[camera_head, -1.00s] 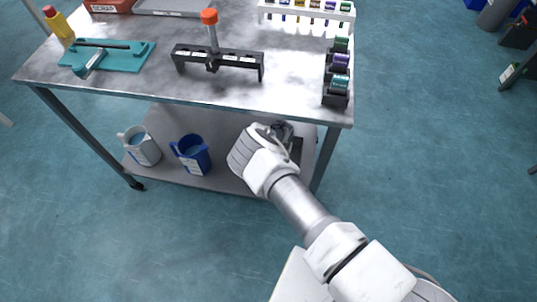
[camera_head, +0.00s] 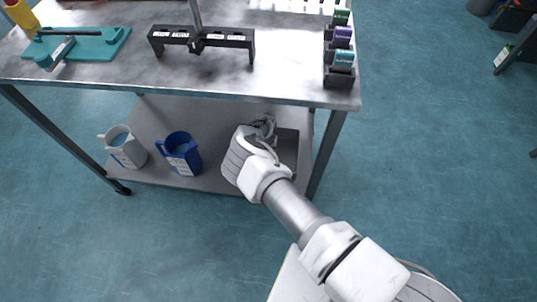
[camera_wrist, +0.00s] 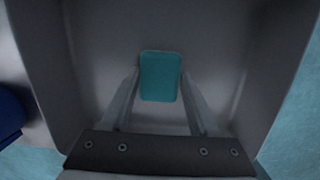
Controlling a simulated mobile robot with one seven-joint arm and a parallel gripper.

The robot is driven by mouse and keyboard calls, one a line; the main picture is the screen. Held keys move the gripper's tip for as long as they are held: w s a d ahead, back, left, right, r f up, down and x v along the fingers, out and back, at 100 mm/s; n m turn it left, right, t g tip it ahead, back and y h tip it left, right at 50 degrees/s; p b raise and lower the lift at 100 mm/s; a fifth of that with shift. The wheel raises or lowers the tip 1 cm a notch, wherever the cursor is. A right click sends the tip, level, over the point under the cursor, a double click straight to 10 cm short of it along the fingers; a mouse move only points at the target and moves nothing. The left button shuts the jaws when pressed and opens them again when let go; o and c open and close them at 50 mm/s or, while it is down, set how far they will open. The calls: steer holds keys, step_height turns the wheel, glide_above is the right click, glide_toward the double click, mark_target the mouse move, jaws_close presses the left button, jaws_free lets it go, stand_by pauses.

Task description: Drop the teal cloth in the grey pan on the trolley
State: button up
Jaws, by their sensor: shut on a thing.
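The teal cloth (camera_wrist: 160,77) is a small rounded rectangle between the fingertips of my gripper (camera_wrist: 160,80) in the wrist view. My gripper is shut on it. Behind and around it are the walls and floor of the grey pan (camera_wrist: 262,75), with the gripper over the pan's inside. How high the cloth is above the pan floor is hard to tell. In the head view the pan (camera_head: 289,146) is on the trolley's lower shelf at the right, partly hidden by my gripper (camera_head: 264,126). The cloth is hidden there.
The trolley's steel top (camera_head: 200,85) overhangs the lower shelf (camera_head: 222,125). A blue jug (camera_head: 181,153) and a white jug (camera_head: 123,148) stand on the shelf to the left. A trolley leg (camera_head: 326,157) stands close to the pan's right.

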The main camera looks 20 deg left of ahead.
steer(key=shift+f, duration=0.15)
steer(key=shift+f, duration=0.15)
steer(key=o, duration=1.5)
steer(key=shift+c, duration=0.2)
steer(key=r+p, duration=0.1)
steer(key=r, duration=0.1)
steer(key=r+p, duration=0.1)
steer(key=r, duration=0.1)
steer(key=s+r+p, duration=0.1)
steer(key=r, duration=0.1)
steer(key=shift+d+r+p, duration=0.15)
steer(key=shift+r+p, duration=0.05)
steer(key=shift+p, duration=0.1)
steer(key=shift+s+d+r, duration=0.1)
steer(key=shift+r, duration=0.55)
